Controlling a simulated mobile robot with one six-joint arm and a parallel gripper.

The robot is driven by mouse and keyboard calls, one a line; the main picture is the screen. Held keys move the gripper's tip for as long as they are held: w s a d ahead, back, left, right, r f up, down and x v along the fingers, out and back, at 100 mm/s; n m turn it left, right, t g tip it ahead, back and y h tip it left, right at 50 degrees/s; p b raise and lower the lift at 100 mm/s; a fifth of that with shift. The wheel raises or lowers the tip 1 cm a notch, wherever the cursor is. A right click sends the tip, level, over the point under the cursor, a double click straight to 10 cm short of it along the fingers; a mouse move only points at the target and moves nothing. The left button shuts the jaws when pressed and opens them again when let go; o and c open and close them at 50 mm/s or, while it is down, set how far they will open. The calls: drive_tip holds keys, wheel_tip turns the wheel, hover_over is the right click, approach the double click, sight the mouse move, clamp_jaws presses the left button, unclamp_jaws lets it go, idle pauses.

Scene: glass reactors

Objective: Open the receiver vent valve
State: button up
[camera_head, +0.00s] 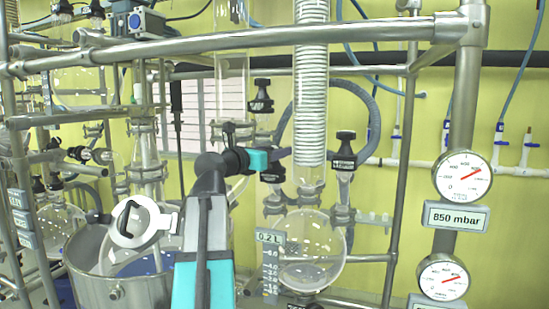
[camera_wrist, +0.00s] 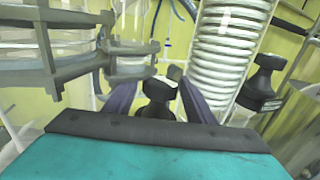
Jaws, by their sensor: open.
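My gripper (camera_head: 282,154) is open, at the left of the coiled glass condenser (camera_head: 311,90) and above the round receiver flask (camera_head: 318,255). In the wrist view, a black valve knob (camera_wrist: 158,93) with a pale top shows between the open fingers (camera_wrist: 158,100); I cannot tell if they touch it. In the head view, a black valve (camera_head: 272,176) shows just below the fingers, partly hidden. Another black valve (camera_head: 344,150) stands right of the condenser, also in the wrist view (camera_wrist: 262,85). A third (camera_head: 261,97) is higher up. I cannot read the labels to tell which is the receiver vent.
Metal clamps and a flange (camera_wrist: 130,62) crowd the wrist view's left side. A steel frame rail (camera_head: 240,40) crosses above. Two pressure gauges (camera_head: 462,177) are on the right post; a label below one reads 850 mbar. A steel vessel (camera_head: 120,285) stands lower left.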

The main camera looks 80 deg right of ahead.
drive_tip(key=shift+d+m+g+y+b, duration=0.1)
drive_tip(key=shift+m+g+y+b, duration=0.25)
drive_tip(key=shift+m+g+y, duration=1.2)
drive_tip(key=shift+a+m+g, duration=0.2)
drive_tip(key=shift+m+g, duration=0.05)
drive_tip(key=shift+g, duration=0.5)
drive_tip(key=c, duration=0.9)
drive_tip(key=shift+o, duration=0.2)
drive_tip(key=shift+s+a+r+n+t+h+p, duration=0.15)
drive_tip(key=shift+n+t+h+p, duration=0.3)
drive_tip(key=shift+p, duration=0.45)
drive_tip(key=n+t+h+p, duration=0.2)
drive_tip(key=n+t+p, duration=0.1)
drive_tip(key=p, duration=0.3)
drive_tip(key=shift+t, duration=0.35)
